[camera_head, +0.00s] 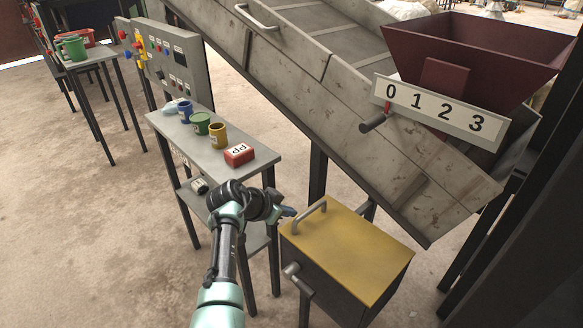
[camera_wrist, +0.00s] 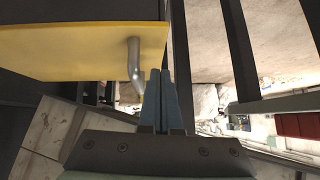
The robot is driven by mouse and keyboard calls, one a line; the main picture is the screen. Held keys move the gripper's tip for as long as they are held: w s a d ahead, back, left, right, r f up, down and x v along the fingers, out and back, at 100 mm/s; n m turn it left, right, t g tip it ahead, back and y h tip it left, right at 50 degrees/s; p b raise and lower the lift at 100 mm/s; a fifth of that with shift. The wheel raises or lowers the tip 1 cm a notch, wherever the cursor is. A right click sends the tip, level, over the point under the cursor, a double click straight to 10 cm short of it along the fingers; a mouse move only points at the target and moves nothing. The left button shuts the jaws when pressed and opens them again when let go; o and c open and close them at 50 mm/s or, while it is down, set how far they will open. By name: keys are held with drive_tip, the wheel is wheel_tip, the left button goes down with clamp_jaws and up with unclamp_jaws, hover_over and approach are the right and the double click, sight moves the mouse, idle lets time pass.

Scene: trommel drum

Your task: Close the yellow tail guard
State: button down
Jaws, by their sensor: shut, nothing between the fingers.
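The yellow tail guard (camera_head: 352,254) is a flat yellow lid on top of a dark box (camera_head: 325,282) below the conveyor's lower end. It lies about level over the box; I cannot tell whether a small gap is left under it. Its grey bar handle (camera_head: 309,217) stands along the left edge. In the wrist view the guard (camera_wrist: 75,52) fills the upper left and its handle (camera_wrist: 134,72) is just left of my fingers. My gripper (camera_head: 290,211) is shut and empty beside the handle; the wrist view shows its two fingers (camera_wrist: 160,88) together. I cannot tell whether they touch the handle.
A grey side table (camera_head: 225,165) left of my gripper bears blue, green and yellow cups and a red box (camera_head: 239,154). A grey lever (camera_head: 293,270) sticks out of the dark box's front. The sloping conveyor (camera_head: 400,165) and a red hopper (camera_head: 470,60) rise behind.

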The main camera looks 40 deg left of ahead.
sight(287, 225)
drive_tip(key=shift+a+f+b, duration=0.2)
drive_tip(key=shift+f+b, duration=1.1)
drive_tip(key=shift+f, duration=0.25)
drive_tip(key=shift+s+d+f, duration=0.1)
drive_tip(key=shift+f, duration=0.05)
